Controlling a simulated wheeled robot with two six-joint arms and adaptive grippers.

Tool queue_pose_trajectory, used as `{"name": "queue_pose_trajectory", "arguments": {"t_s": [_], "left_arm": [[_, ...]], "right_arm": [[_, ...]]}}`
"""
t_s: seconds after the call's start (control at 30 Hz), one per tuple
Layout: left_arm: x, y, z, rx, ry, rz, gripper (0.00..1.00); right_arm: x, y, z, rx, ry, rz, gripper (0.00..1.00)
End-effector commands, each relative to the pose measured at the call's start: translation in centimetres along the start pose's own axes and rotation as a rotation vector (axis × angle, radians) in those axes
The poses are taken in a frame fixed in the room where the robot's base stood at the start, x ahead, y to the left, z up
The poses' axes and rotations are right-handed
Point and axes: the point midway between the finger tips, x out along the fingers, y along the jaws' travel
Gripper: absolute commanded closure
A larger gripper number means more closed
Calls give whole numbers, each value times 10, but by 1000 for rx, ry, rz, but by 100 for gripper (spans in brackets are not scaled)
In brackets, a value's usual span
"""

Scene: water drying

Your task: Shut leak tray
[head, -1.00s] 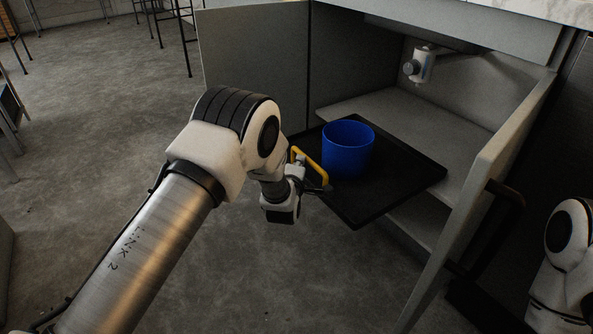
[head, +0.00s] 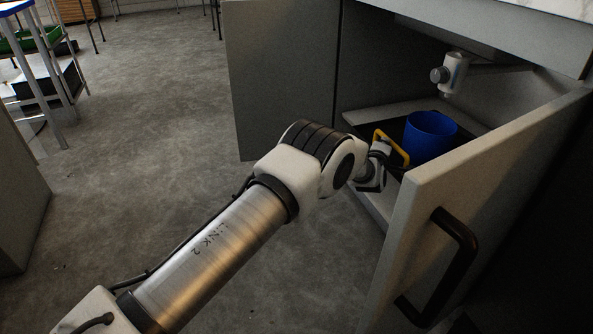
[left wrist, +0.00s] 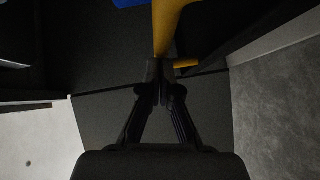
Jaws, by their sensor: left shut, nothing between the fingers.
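The black leak tray (head: 393,128) sits on the shelf inside the open cabinet under the sink and carries a blue bucket (head: 430,136). A yellow handle (head: 392,146) stands at the tray's near left edge. My left gripper (head: 398,168) is at this handle, partly hidden behind the cabinet door and its own wrist. In the left wrist view, its fingers (left wrist: 160,78) are shut, with nothing between them, right beside or against the yellow handle (left wrist: 168,30). A bit of the blue bucket (left wrist: 130,3) shows beyond. My right gripper is not in view.
The right cabinet door (head: 445,200) stands open close to my left gripper, with a dark bar handle (head: 462,250). The left door (head: 283,80) is open too. A white pipe fitting (head: 455,72) hangs above the bucket.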

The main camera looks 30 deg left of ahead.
Motion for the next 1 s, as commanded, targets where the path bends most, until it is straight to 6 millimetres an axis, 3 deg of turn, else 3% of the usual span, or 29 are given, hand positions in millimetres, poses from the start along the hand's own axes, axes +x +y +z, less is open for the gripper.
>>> {"name": "queue_pose_trajectory", "arguments": {"t_s": [0.03,0.3,1.0], "left_arm": [[7,-4,8,-2,-1,4,100],[31,5,32,-3,-1,2,100],[36,16,39,1,-4,9,100]], "right_arm": [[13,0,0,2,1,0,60],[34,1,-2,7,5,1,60],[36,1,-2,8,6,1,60]]}}
